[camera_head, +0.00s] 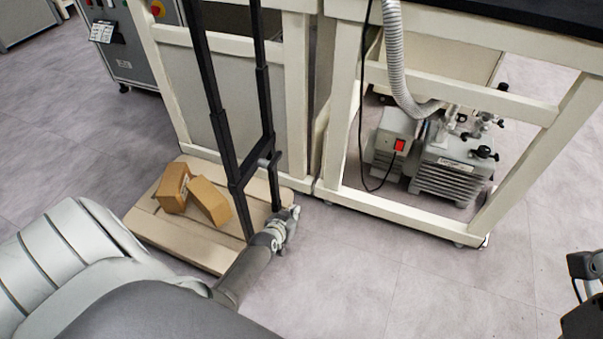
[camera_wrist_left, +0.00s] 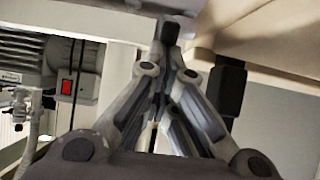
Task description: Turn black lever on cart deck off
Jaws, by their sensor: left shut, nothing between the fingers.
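The cart's wooden deck (camera_head: 165,228) is low at the left in the head view, with a tall black frame (camera_head: 222,135) rising from it. A short black upright part (camera_head: 274,185) stands by the frame near the deck's right side; I cannot tell for sure if it is the lever. My left gripper (camera_head: 292,214) is shut and empty at the deck's right edge, close to that part. In the left wrist view the closed fingers (camera_wrist_left: 170,40) point up beside the pale deck (camera_wrist_left: 275,35); a black part (camera_wrist_left: 228,88) shows to their right. My right gripper (camera_head: 582,268) is partly cut off at the right edge.
Two cardboard boxes (camera_head: 208,200) lie on the deck. A cream bench frame (camera_head: 400,210) stands behind and to the right, with a grey pump (camera_head: 450,170) and a red switch (camera_head: 399,145) under it. The grey floor (camera_head: 390,280) in front is clear.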

